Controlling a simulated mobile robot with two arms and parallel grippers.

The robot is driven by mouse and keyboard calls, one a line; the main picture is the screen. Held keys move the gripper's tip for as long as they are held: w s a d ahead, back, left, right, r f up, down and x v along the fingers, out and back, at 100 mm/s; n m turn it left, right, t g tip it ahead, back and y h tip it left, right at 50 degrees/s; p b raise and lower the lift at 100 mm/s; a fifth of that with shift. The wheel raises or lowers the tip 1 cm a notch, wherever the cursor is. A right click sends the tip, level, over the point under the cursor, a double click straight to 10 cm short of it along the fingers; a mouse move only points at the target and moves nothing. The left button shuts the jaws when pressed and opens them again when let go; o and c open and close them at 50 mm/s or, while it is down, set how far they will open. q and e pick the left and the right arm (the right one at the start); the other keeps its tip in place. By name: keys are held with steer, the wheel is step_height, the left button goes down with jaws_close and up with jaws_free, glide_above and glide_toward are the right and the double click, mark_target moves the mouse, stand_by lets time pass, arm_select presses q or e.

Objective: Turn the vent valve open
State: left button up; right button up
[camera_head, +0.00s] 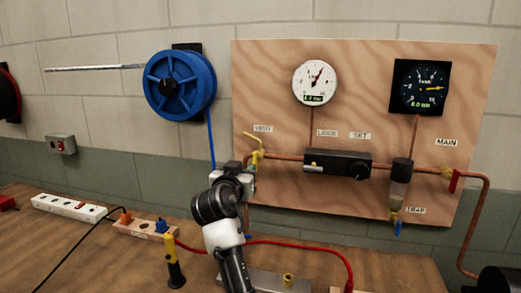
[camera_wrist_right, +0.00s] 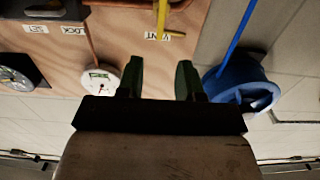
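The vent valve (camera_head: 257,154) is yellow and sits at the left end of the copper pipe on the wooden panel, below the VENT label. Its yellow lever (camera_head: 252,137) slants up to the left. In the right wrist view the yellow vent valve lever (camera_wrist_right: 161,18) shows at the top edge, beyond the fingertips and in line with their gap. My right gripper (camera_head: 246,167) is just below and left of the valve; in the wrist view my right gripper (camera_wrist_right: 158,68) is open, with nothing between its fingers. My left gripper is not in view.
The panel (camera_head: 270,80) carries two gauges, a black regulator box (camera_head: 338,163), a trap and a red-handled main valve (camera_head: 453,181). A blue hose reel (camera_head: 180,86) hangs at left, its hose running down near my right gripper. Power strips and cables lie on the bench.

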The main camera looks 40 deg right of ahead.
mark_target(254, 156)
steer(key=x, duration=0.2)
steer(key=p+x, duration=0.1)
steer(key=x, duration=0.1)
steer(key=r+p+x, duration=0.1)
steer(key=x, duration=0.1)
steer(key=shift+w+d, duration=0.15)
steer(key=shift+d, duration=0.05)
steer(key=x, duration=0.2)
steer(key=p+x, duration=0.1)
steer(key=x, duration=0.1)
steer(key=shift+f, duration=0.25)
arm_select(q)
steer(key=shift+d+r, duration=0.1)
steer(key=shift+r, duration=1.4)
arm_select(e)
steer(key=shift+w+d, duration=0.15)
steer(key=shift+d, duration=0.05)
jaws_close()
